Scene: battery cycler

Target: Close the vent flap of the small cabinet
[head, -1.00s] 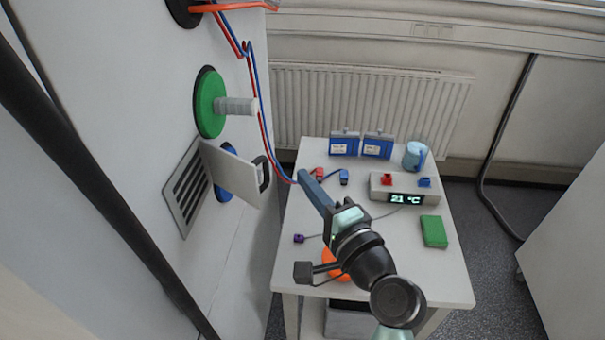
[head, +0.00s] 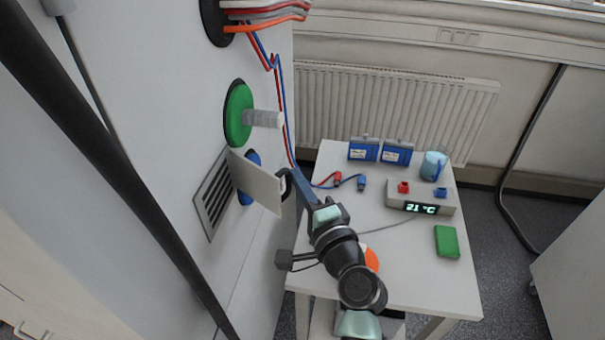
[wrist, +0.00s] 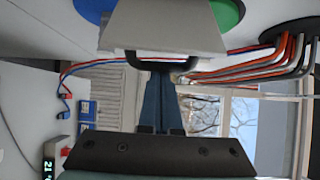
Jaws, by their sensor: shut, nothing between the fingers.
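The small cabinet's white face (head: 165,90) fills the left of the head view. The white vent flap (head: 257,183) stands open, sticking out from the face beside the slotted vent grille (head: 215,192). A black handle (head: 286,184) is at the flap's outer edge. In the wrist view the flap (wrist: 165,28) and its handle are straight ahead of the fingers. My gripper (head: 293,170) is shut and empty, its blue-grey fingertips at the handle. The fingers also show in the wrist view (wrist: 160,78); whether they touch the handle, I cannot tell.
A green round knob with a grey grip (head: 240,115) sits above the flap, and a blue disc (head: 248,160) is partly behind it. Red and blue cables (head: 283,90) hang close by. A white table (head: 405,285) with batteries and a temperature display (head: 421,208) stands to the right.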

